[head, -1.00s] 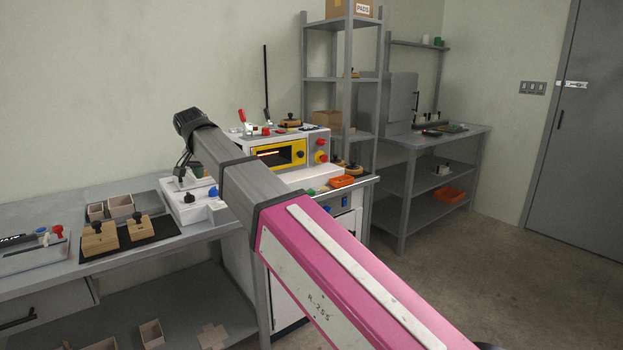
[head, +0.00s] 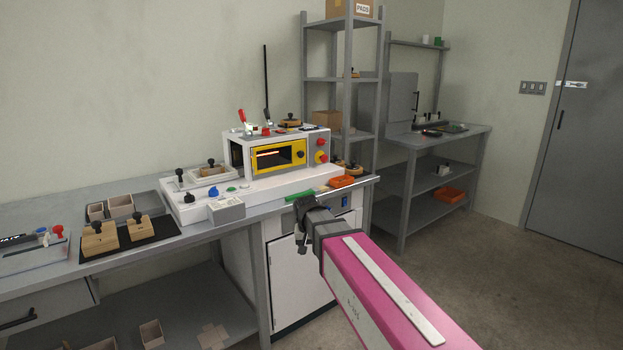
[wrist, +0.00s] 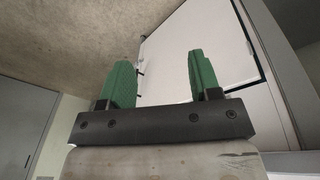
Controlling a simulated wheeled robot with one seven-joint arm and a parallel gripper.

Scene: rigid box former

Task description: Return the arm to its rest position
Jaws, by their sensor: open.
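My gripper shows in the wrist view (wrist: 160,82) with two green fingers standing well apart and nothing between them. In the head view my pink and grey arm comes in from the lower right. Its end, with my gripper (head: 300,212), is in front of the bench's right part, near the front edge and the white cabinet (head: 297,275). The fingers are small and partly hidden there. The wrist view shows the white cabinet front (wrist: 195,60) beyond the fingers.
The grey bench (head: 60,193) carries a white machine with a yellow-framed opening (head: 278,154), wooden blocks with black knobs (head: 100,237) and an orange tray (head: 342,181). A shelf rack (head: 345,80) and second bench (head: 440,138) stand behind. Floor at right (head: 500,270) is clear.

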